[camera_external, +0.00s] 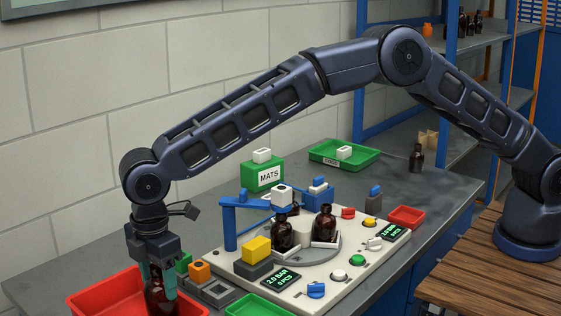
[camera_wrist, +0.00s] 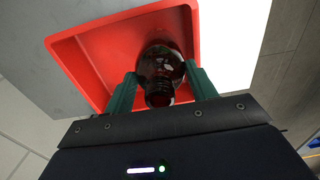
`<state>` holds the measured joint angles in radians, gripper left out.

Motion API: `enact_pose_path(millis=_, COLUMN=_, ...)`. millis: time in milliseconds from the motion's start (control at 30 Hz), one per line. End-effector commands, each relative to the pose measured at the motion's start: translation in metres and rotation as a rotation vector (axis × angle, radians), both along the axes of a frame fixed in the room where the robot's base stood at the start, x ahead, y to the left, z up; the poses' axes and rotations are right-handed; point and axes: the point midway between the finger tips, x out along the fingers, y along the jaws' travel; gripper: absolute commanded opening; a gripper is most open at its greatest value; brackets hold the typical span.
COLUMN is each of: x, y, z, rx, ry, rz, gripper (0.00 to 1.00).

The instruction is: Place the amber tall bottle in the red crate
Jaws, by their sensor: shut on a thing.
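My gripper (camera_external: 158,281) is shut on an amber bottle (camera_external: 160,298) at the lower left of the external view. The wrist view shows the bottle (camera_wrist: 160,75) between the two green fingers, its neck toward the camera. The red crate (camera_external: 92,301) lies under and around the bottle; its wall and floor also show in the wrist view (camera_wrist: 95,65). The bottle is over or inside the crate. I cannot tell whether its base touches the floor. Its lower part is cut off in the external view.
A white fixture board (camera_external: 330,278) with a turntable and amber bottles (camera_external: 325,223) stands right of the gripper. A green box marked MATS (camera_external: 263,174), a green tray (camera_external: 345,155), a small red tray (camera_external: 406,217) and another amber bottle (camera_external: 416,158) stand farther back. The grey bench's left end (camera_external: 60,270) is bare.

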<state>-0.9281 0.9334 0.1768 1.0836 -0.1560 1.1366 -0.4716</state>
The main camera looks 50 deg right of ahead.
Motion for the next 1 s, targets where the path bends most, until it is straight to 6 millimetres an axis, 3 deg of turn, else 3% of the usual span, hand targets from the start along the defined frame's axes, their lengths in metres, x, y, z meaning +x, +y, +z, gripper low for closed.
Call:
enact_pose_path(millis=200, x=0.0, y=0.0, z=-0.029, rx=0.0, ry=0.0, rz=0.0, gripper=0.15)
enact_pose_path(millis=600, x=0.0, y=0.0, z=-0.034, rx=0.0, ry=0.0, rz=0.0, gripper=0.15)
enact_pose_path(millis=633, x=0.0, y=0.0, z=-0.034, rx=0.0, ry=0.0, rz=0.0, gripper=0.6)
enact_pose_path(millis=700, x=0.0, y=0.0, z=-0.034, rx=0.0, ry=0.0, rz=0.0, gripper=0.74)
enact_pose_path(millis=733, x=0.0, y=0.0, z=-0.034, rx=0.0, ry=0.0, rz=0.0, gripper=0.78)
enact_pose_path(millis=1000, x=0.0, y=0.0, z=-0.033, rx=0.0, ry=0.0, rz=0.0, gripper=0.78)
